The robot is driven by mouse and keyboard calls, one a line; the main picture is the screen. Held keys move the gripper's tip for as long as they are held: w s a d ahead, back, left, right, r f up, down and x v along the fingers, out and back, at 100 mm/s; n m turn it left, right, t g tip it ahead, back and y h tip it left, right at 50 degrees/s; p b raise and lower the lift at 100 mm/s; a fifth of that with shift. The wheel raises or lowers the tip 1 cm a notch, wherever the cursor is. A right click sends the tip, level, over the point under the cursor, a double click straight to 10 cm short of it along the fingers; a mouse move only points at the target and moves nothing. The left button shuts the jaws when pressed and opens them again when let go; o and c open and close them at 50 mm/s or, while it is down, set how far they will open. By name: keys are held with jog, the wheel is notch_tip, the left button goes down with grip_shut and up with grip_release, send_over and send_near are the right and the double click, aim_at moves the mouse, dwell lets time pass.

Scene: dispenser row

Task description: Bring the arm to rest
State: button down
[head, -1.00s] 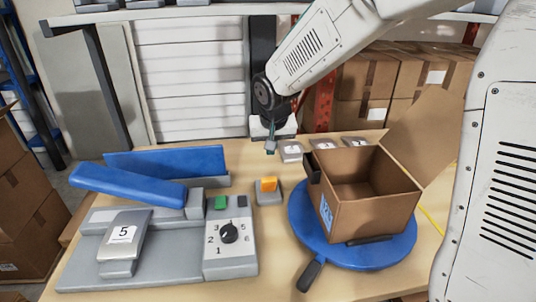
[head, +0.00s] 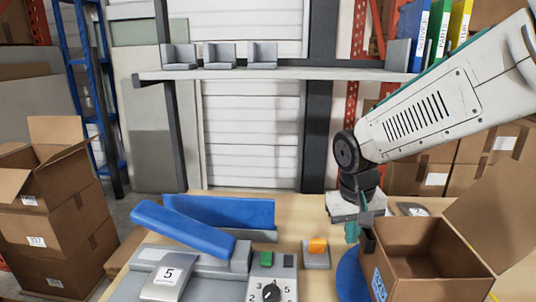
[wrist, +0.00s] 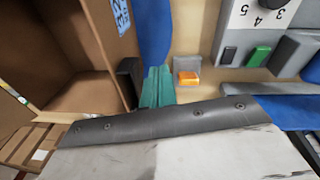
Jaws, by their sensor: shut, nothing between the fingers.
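My gripper (head: 353,231) hangs from my arm over the table, pointing down, just left of the open cardboard box (head: 425,240). Its teal fingers are shut with nothing between them; they also show in the wrist view (wrist: 157,86). The box's open inside fills the left of the wrist view (wrist: 80,45). The fingers look clear of the orange button (head: 317,245). Whether they touch anything is hard to tell.
A dispenser with a numbered dial (head: 271,292), a green button (head: 267,258) and blue flaps (head: 180,233) stands left of my gripper. The blue turntable (head: 350,278) is under the box. A shelf (head: 270,74) with grey holders and binders crosses above. Stacked boxes (head: 60,235) stand at the left.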

jog(key=s+d+r, duration=0.3)
jog(key=s, duration=0.7)
jog(key=s+d+r+y, duration=0.1)
jog(key=s+d+r, duration=0.2)
jog(key=s, duration=0.8)
jog(key=shift+s+d+r+m, duration=0.15)
jog(key=shift+s+r+m, duration=0.15)
